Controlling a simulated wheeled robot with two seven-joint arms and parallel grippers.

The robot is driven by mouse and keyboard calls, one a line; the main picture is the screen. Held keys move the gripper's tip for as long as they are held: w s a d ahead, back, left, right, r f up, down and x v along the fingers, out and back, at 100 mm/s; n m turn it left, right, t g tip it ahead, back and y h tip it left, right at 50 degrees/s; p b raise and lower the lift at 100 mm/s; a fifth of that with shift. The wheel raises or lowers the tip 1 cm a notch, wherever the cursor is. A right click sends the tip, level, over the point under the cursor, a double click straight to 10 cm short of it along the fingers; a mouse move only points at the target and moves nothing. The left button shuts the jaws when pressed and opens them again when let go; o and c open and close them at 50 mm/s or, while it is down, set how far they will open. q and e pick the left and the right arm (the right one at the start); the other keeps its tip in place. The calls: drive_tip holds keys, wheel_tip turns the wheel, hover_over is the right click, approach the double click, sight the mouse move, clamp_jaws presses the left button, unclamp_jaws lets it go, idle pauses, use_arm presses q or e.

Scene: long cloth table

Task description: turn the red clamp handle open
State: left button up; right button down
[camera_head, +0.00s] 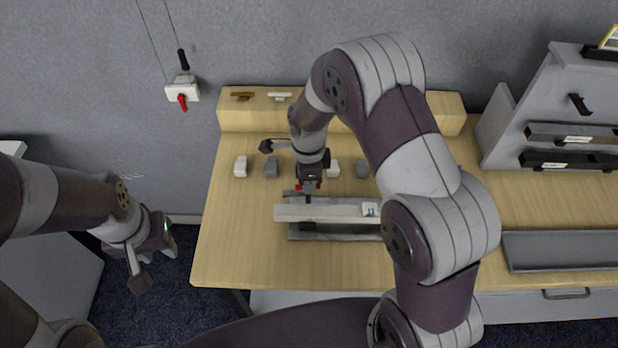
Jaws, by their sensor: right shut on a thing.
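The red clamp handle (299,187) shows only as small red patches under my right gripper. It sits at the back edge of a long grey clamp fixture (330,212) on the wooden table. My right gripper (308,186) points down and is shut on the handle; its fingers and wrist hide most of it, so the handle's angle cannot be told. My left gripper (160,254) hangs off the table's left side, away from the fixture. It is empty, and its fingers look apart.
Small white (240,167) and grey blocks (271,168) stand behind the fixture. A wooden ledge (232,118) runs along the back. A grey tray (560,250) lies right. The table's left front is clear.

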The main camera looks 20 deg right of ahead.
drive_tip(key=shift+w+r+m, duration=0.2)
drive_tip(key=shift+m, duration=0.4)
drive_tip(key=c, duration=1.4)
unclamp_jaws()
drive_tip(key=shift+o, duration=1.2)
drive_tip(key=shift+s+a, duration=0.1)
drive_tip(key=shift+r, duration=0.3)
wheel_tip(320, 180, up, 12)
drive_tip(key=b, duration=0.2)
